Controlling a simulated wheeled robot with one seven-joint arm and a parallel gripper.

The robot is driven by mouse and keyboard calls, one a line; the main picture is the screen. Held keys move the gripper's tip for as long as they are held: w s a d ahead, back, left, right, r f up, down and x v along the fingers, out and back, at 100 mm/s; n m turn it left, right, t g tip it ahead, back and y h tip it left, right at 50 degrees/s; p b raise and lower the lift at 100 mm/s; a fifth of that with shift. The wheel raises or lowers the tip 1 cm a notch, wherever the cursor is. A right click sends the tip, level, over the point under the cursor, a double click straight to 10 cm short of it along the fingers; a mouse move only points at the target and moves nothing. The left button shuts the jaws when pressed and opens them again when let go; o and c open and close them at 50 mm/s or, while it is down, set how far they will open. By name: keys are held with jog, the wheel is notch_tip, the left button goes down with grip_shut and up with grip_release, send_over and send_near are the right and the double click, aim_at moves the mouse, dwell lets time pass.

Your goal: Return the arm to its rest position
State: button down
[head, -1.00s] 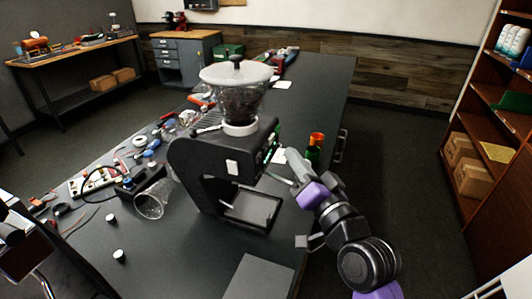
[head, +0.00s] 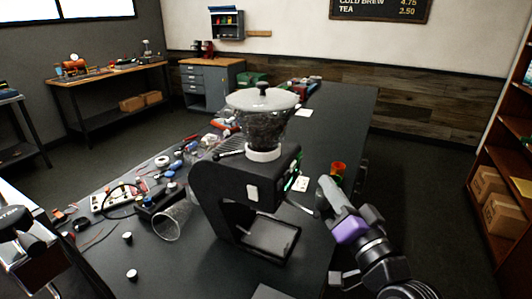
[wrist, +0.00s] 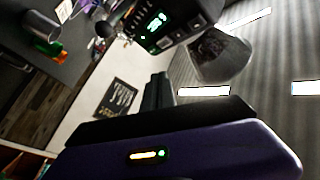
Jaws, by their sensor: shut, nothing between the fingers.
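My gripper (head: 327,188) is in the right half of the head view, just right of the black coffee grinder (head: 245,190). Its fingers are together with nothing seen between them, and they point up and left toward the grinder's lit front. The arm reaches in from the lower right with a purple band on it. In the wrist view the closed fingers (wrist: 158,92) show at the middle, with the grinder's green display (wrist: 155,28) above them. The exact gap between fingers and grinder is hard to tell.
The dark bench (head: 345,110) holds a tipped clear cup (head: 172,222), small white caps (head: 127,237), cables and tools on the left. Red and green cups (head: 338,171) stand behind my gripper. Shelves with boxes (head: 489,188) stand at the right; the floor between is clear.

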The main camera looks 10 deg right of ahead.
jog(key=s+f+n+g+h, duration=0.1)
jog(key=s+f, duration=0.5)
jog(key=s, duration=0.8)
jog(key=s+a+f+n+g+h, duration=0.1)
jog(key=s+f, duration=0.5)
jog(key=s, duration=0.7)
jog(key=s+f+n+g, duration=0.3)
jog(key=s+f, duration=0.3)
jog(key=s, duration=0.8)
jog(key=shift+s+a+n+h, duration=0.25)
jog(key=shift+s+n+h, duration=0.05)
jog(key=shift+h, duration=0.1)
